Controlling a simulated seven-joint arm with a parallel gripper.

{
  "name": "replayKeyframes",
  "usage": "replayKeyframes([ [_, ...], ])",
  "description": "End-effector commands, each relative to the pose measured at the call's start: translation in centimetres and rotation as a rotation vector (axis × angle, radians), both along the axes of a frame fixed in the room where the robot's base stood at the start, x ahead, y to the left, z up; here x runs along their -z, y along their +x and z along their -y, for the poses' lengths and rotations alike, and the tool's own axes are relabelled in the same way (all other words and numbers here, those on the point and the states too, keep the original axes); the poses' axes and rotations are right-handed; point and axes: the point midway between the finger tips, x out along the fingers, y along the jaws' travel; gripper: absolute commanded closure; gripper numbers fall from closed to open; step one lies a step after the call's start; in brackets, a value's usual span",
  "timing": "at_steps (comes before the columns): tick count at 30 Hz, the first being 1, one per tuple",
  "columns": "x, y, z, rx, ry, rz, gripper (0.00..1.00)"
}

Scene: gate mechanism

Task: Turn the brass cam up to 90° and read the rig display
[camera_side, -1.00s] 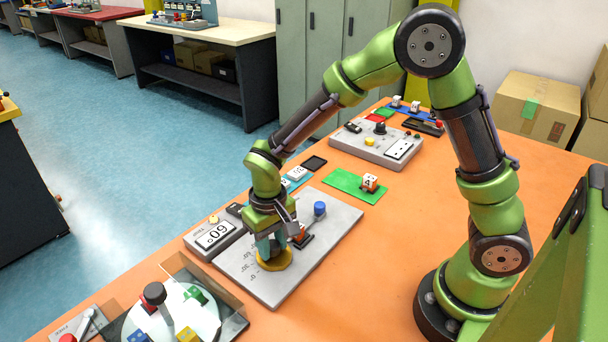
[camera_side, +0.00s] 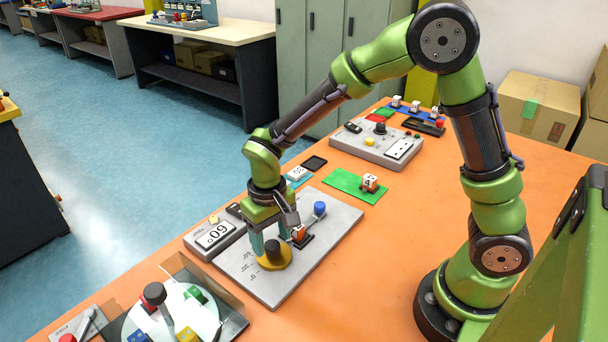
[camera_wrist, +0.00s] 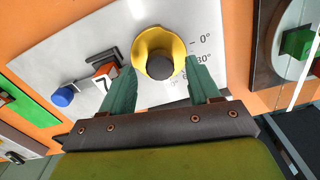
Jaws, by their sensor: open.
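The brass cam (camera_side: 275,263) sits on the light grey plate (camera_side: 240,268) with a dark round knob (camera_side: 272,248) on top. My gripper (camera_side: 273,240) is open just above the cam, one teal finger on either side of the knob. In the wrist view the yellow cam (camera_wrist: 140,52) and its knob (camera_wrist: 160,66) show between the spread fingers, with marks for 0° and 30° beside them. The rig display (camera_side: 214,236) stands at the plate's far left edge. Its digits appear inverted, apparently 60; I cannot read them surely.
A blue knob (camera_side: 320,208) and a red-and-white numbered block (camera_side: 300,235) are on the same plate, close to my gripper's right. A turntable with coloured blocks (camera_side: 165,318) stands at the front left. The orange table (camera_side: 400,230) is clear to the right.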

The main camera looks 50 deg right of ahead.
Motion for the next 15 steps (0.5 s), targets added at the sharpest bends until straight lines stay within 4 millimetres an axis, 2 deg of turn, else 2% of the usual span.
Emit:
replayKeyframes([
  [9,-7.9,0.2,0.0,0.001,0.002,0.01,0.39],
  [15,-12.1,0.1,0.0,0.001,0.002,0.006,0.39],
])
